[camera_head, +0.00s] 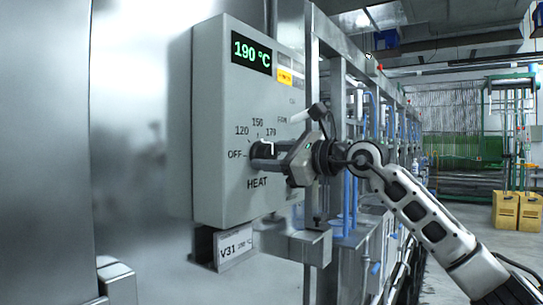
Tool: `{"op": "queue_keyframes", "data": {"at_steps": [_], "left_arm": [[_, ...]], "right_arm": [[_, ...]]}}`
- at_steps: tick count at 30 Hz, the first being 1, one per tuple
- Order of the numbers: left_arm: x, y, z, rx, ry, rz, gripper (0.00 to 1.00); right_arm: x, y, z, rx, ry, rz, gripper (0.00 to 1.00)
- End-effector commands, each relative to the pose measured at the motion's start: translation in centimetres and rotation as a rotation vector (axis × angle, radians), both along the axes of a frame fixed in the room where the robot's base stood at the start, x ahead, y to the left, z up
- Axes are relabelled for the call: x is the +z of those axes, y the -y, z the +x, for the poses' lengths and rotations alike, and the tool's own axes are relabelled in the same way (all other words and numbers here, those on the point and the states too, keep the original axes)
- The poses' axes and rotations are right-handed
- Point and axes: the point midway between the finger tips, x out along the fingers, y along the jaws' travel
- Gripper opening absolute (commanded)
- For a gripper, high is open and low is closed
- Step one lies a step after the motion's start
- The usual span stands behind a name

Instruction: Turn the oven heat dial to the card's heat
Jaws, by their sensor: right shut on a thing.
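The dark heat dial (261,150) sits on the front of the grey control box (217,110), above the word HEAT. Marks OFF, 120, 150 and 170 show around it; marks further right are partly hidden by my gripper. My right gripper (269,155) comes in from the right and is shut on the dial. Where the dial points is hard to tell. The green display (251,54) reads 190 °C. My left gripper is out of view.
A large shiny metal panel (140,130) fills the left. Metal posts and blue pipes stand close behind my right gripper. Yellow boxes (505,210) stand on the floor far right.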

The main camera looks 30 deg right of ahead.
Motion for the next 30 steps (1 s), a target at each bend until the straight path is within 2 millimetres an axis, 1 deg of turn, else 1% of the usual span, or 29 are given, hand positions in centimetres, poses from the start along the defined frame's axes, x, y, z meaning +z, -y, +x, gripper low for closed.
{"op": "queue_keyframes", "data": {"at_steps": [12, 13, 14, 15, 25, 28, 30], "left_arm": [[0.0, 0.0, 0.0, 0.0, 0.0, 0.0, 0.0], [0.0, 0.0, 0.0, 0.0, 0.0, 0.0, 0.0], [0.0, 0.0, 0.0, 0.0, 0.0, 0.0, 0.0], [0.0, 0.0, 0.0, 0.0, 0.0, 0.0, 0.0], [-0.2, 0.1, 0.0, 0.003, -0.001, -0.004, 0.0], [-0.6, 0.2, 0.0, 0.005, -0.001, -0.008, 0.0], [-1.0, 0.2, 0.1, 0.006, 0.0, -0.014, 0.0]], "right_arm": [[-0.2, 0.0, 0.1, 0.0, -0.003, -0.009, 0.23], [-0.2, 0.0, 0.1, 0.0, -0.003, -0.009, 0.49], [-0.2, 0.0, 0.1, 0.0, -0.003, -0.009, 0.57], [-0.2, 0.0, 0.1, 0.0, -0.003, -0.009, 0.68], [-0.1, 0.1, -0.2, -0.001, 0.001, -0.007, 0.68], [-0.2, 0.5, -1.0, -0.003, 0.002, -0.006, 0.68], [-0.3, 0.9, -2.0, -0.004, 0.003, -0.008, 0.68]]}}
